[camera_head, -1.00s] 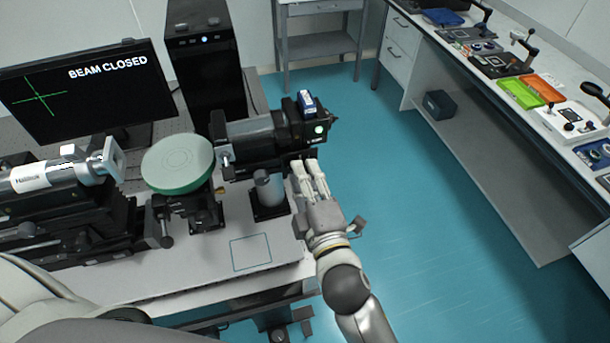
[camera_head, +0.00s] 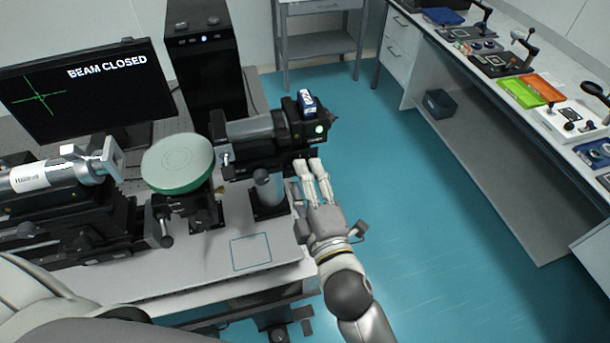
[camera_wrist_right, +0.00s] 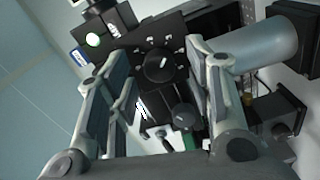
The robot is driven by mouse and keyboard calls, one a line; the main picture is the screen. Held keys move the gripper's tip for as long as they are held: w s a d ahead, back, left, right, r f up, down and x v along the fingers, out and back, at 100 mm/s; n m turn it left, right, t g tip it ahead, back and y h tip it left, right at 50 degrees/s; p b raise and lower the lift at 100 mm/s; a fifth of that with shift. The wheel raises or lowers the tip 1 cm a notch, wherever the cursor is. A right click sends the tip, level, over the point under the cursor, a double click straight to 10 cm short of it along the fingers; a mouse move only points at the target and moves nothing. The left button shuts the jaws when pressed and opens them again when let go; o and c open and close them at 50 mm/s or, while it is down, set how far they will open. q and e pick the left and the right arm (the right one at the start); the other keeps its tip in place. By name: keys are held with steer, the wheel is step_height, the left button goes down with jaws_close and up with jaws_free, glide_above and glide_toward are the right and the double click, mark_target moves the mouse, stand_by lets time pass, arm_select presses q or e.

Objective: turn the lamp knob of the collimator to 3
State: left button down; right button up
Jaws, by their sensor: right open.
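My right gripper (camera_head: 309,164) is beside the near side of the housing in the head view. In the wrist view, its open fingers (camera_wrist_right: 159,60) stand on either side of the knob in the picture, with nothing held. I cannot tell any contact. My left gripper is not in view.
A green-rimmed disc (camera_head: 178,162) and another optical tube (camera_head: 45,176) stand left on the table (camera_head: 215,262). A monitor (camera_head: 75,90) reads "BEAM CLOSED". A black computer tower (camera_head: 205,65) stands behind. The blue floor (camera_head: 430,220) to the right is clear.

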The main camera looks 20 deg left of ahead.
steer(key=v, duration=1.1)
steer(key=shift+d, duration=0.15)
